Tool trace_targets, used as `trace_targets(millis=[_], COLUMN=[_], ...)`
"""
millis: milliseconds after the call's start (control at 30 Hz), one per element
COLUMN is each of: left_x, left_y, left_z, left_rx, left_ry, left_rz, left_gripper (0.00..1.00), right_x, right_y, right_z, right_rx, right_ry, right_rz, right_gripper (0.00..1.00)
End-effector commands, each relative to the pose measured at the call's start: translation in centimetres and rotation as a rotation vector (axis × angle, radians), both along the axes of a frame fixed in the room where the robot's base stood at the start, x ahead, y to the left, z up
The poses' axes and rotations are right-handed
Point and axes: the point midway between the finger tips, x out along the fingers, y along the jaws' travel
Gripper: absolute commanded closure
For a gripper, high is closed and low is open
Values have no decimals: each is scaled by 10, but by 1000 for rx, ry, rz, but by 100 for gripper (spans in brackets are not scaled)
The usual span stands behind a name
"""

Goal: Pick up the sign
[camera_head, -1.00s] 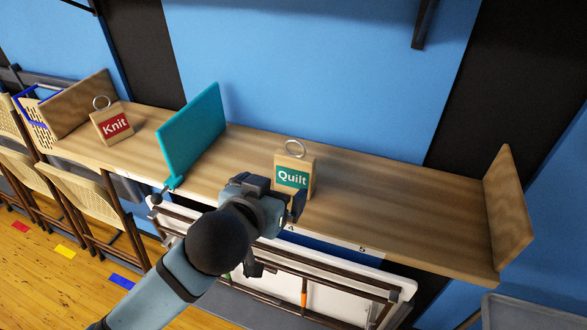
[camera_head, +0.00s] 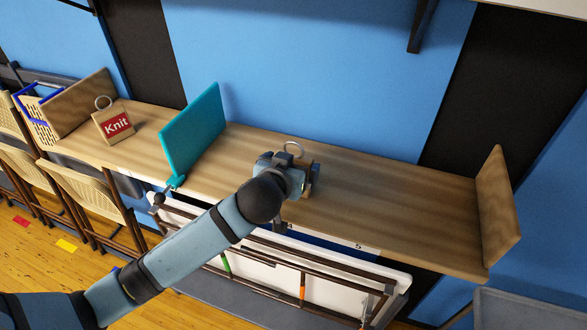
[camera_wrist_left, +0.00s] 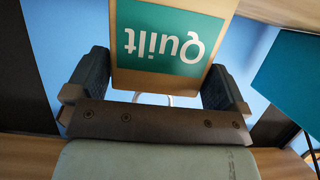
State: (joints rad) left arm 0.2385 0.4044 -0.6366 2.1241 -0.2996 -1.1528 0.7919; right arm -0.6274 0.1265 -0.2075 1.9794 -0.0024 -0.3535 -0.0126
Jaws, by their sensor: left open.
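The Quilt sign (camera_wrist_left: 168,42) is a wooden block with a green label and a metal ring on top. My left gripper (camera_head: 304,178) is open at the sign's front. In the left wrist view the sign appears upside down, with one finger on each side; I cannot tell whether they touch it. A second sign, the red-labelled Knit sign (camera_head: 114,124), stands further left. My right gripper is not in view.
A teal divider panel (camera_head: 192,135) stands between the two signs. A wooden end panel (camera_head: 497,215) closes the shelf at right. A blue-rimmed basket (camera_head: 38,118) is at far left. Folding chairs (camera_head: 88,205) stand below. The shelf's right part is clear.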

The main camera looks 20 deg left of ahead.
Motion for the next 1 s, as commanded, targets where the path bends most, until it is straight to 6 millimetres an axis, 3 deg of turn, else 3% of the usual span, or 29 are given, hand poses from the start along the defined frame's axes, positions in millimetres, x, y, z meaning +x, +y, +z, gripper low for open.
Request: trace_targets(millis=[133, 367, 500, 600, 867, 1000], left_x=[12, 13, 13, 13, 13, 13], left_y=[-1, -1, -1, -1, -1, -1], left_z=[-5, -7, -6, -6, -3, 8], left_rx=[1, 0, 0, 0, -1, -5], left_ry=[1, 0, 0, 0, -1, -4], left_rz=[0, -1, -1, -1, -1, 0], left_gripper=[0, 0, 32, 40, 40, 40], right_x=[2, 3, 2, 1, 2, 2], right_y=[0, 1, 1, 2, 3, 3], right_z=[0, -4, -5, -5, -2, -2], right_rx=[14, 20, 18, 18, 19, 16], right_ry=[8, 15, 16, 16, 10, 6], right_rz=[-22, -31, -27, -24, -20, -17], right_gripper=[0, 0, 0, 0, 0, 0])
